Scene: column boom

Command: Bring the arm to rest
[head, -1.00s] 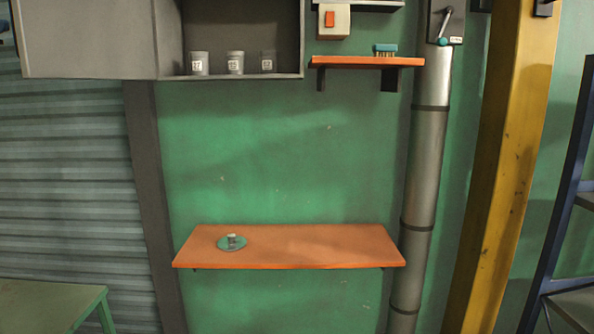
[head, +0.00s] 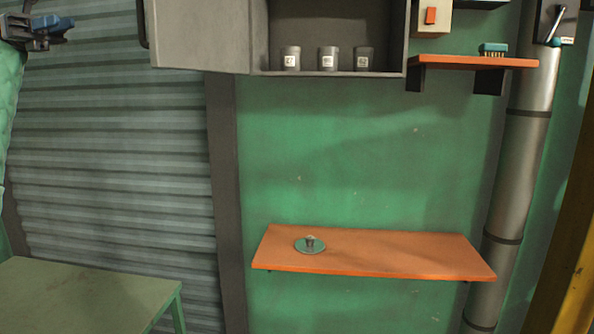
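My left gripper (head: 42,30), dark with blue-grey parts, shows at the top left corner in the head view. It is partly cut off by the edge, in front of the ribbed wall. I cannot make out whether its fingers are apart or together, and I see nothing clearly held. It is well apart from the shelves and the cabinet. My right gripper is not in view.
A grey cabinet (head: 262,40) holds three labelled cups. An orange shelf (head: 400,255) bears a green disc (head: 310,251) with a small cup on it. A brush (head: 493,49) sits on the upper shelf (head: 440,61). A green table (head: 90,290) stands lower left.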

